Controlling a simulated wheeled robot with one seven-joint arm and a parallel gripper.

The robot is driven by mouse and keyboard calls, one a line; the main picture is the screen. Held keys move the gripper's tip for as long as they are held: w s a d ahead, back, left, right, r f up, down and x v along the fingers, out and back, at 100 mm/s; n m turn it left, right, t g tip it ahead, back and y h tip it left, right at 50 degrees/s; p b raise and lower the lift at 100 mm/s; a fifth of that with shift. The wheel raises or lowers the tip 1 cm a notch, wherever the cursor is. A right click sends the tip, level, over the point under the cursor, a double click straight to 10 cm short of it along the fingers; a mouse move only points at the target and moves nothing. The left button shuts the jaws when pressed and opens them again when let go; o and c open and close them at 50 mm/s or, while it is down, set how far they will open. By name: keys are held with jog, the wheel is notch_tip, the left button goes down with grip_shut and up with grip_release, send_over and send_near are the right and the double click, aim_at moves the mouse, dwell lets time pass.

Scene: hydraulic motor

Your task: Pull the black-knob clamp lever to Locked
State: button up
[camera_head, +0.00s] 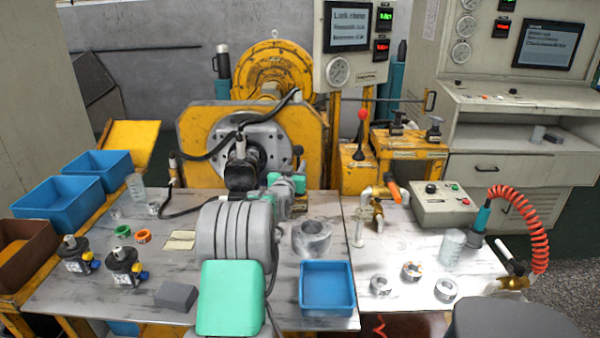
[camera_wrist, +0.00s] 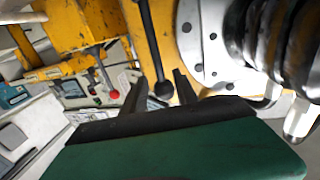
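The clamp lever is a black rod with a round black knob (camera_wrist: 164,90) in the wrist view, against the yellow frame. My gripper (camera_wrist: 158,90) is open, with one dark finger on each side of the knob in that view. I cannot tell whether either finger touches it. In the head view a small black knob (camera_head: 298,150) shows at the right of the round flange, just above the end of my arm. My fingers are not clear there. I see no readable Locked mark.
A red-knob lever (camera_head: 362,116) stands to the right; it also shows in the wrist view (camera_wrist: 114,94). The grey flange (camera_head: 262,146) with its black hose is close to my gripper. A metal ring (camera_head: 312,240) and a blue tray (camera_head: 327,288) are on the table.

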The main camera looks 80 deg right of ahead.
jog(key=d+f+b, duration=0.1)
jog(key=d+f, duration=0.1)
jog(key=d, duration=0.5)
jog(key=shift+d+f, duration=0.2)
jog(key=shift+d, duration=0.2)
jog(key=shift+w, duration=0.1)
grip_shut()
dwell(1.1)
